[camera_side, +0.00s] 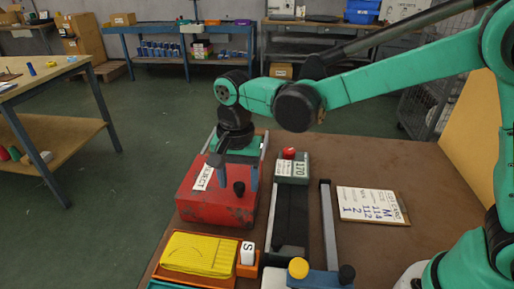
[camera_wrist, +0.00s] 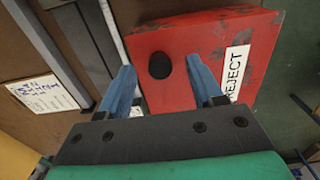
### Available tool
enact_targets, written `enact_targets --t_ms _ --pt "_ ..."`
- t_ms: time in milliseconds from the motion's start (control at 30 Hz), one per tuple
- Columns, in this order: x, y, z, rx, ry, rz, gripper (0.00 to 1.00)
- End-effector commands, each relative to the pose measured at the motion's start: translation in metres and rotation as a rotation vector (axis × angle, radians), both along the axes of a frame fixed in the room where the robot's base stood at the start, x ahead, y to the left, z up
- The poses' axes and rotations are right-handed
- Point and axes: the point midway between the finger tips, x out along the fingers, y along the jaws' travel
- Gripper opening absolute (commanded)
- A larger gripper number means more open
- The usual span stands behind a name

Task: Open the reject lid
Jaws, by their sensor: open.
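The red reject box (camera_side: 205,208) stands at the table's left edge, with its lid down and a white REJECT label (camera_side: 203,177) on it. The red lid also shows in the wrist view (camera_wrist: 205,35), with the label at its right. A black knob (camera_side: 239,188) stands on the lid. My gripper (camera_side: 236,178) is over the lid, pointing down, with its blue fingers apart. In the wrist view the knob (camera_wrist: 160,65) appears between the fingertips of my gripper (camera_wrist: 160,62). I cannot tell whether the tips touch the lid or how far down the knob they reach.
Right of the box is a dark long fixture (camera_side: 290,215) with a green 170 block (camera_side: 291,167) and red button. A grey rail (camera_side: 327,225) and a written card (camera_side: 372,205) lie further right. A yellow cloth (camera_side: 200,255) in an orange tray sits in front.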

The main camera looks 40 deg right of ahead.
Motion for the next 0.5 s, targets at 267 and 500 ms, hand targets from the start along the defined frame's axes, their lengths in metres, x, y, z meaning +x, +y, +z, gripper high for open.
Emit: enact_targets --t_ms 267,500 --pt "-0.0001 -0.0002 -0.0031 0.000 0.000 0.000 0.60" --pt "-0.0001 -0.0002 -0.0029 0.001 -0.001 0.001 0.00"
